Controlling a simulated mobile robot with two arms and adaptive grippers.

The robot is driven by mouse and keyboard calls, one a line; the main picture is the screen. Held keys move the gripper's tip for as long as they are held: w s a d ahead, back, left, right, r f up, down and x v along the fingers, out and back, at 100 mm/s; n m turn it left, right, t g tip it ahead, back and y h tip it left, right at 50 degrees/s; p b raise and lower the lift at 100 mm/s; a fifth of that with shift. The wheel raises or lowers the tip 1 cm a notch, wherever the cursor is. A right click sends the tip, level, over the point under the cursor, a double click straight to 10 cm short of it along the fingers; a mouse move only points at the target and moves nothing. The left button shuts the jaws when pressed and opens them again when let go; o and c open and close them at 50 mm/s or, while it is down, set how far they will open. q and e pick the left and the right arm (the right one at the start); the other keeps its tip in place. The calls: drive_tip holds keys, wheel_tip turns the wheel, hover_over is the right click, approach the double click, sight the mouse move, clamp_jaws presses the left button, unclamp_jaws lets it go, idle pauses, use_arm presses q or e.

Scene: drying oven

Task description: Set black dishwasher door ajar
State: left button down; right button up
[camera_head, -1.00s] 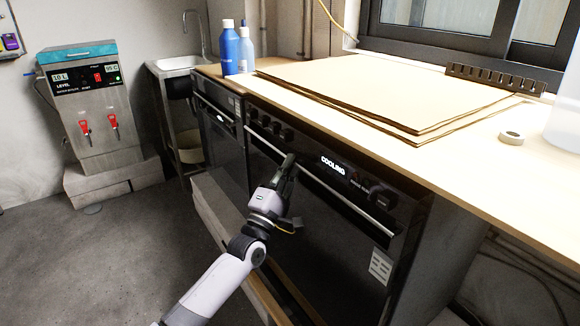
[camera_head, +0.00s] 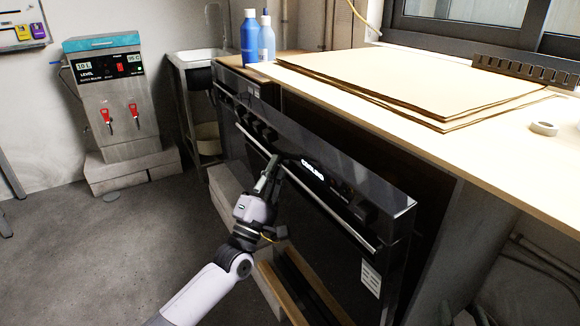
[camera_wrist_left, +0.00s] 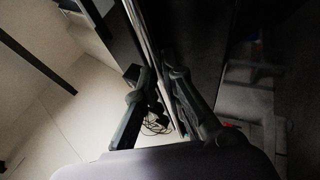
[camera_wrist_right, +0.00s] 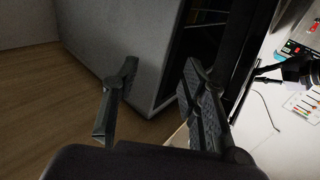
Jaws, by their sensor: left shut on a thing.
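The black appliance door (camera_head: 330,225) has knobs, a lit display and a long metal handle bar (camera_head: 345,222). Its top edge leans out from under the counter, with a dark gap (camera_head: 300,112) behind it. My left gripper (camera_head: 272,165) is shut on the handle, left of the display. In the left wrist view the bar (camera_wrist_left: 150,45) runs between the fingers (camera_wrist_left: 160,95). My right gripper (camera_wrist_right: 152,95) is outside the head view; its wrist view shows its fingers apart with nothing between them.
A wooden counter (camera_head: 480,160) with cardboard sheets (camera_head: 390,82) and blue bottles (camera_head: 250,40) lies above the appliance. A water boiler (camera_head: 110,95) and a sink (camera_head: 195,58) stand at the back left. The grey floor (camera_head: 90,260) at left is clear.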

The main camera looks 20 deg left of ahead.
use_arm(q)
drive_tip(key=shift+s+a+f, duration=0.35)
drive_tip(key=shift+s+a, duration=0.2)
drive_tip(key=shift+s, duration=0.15)
use_arm(e)
drive_tip(key=shift+s+a+r+t+y, duration=0.15)
drive_tip(key=shift+r+t+y, duration=0.15)
drive_tip(key=shift+r+t, duration=1)
drive_tip(key=shift+r+g, duration=0.25)
drive_tip(key=shift+g, duration=0.05)
use_arm(q)
drive_tip(key=c, duration=1.7)
unclamp_jaws()
drive_tip(key=shift+r, duration=0.1)
drive_tip(key=v, duration=1.2)
drive_tip(key=shift+w, duration=0.1)
